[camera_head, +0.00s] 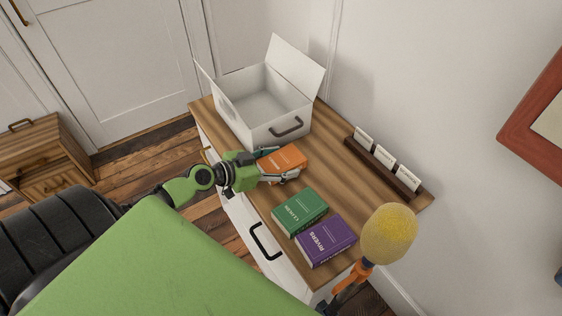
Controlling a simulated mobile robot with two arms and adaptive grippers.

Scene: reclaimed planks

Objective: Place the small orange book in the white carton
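The small orange book (284,158) is at the left edge of the wooden top, just in front of the white carton. The white carton (285,128) stands open at the back of the top, its flaps raised, and I see nothing inside it. My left gripper (281,165) reaches in from the left with its fingers along two opposite sides of the orange book. I cannot tell whether the fingers press on it, or whether it is lifted.
A green book (300,212) and a purple book (325,241) lie nearer the front. A dark holder with white cards (383,166) stands along the wall. A yellow rounded object (389,233) rises at the front right. The middle of the top is clear.

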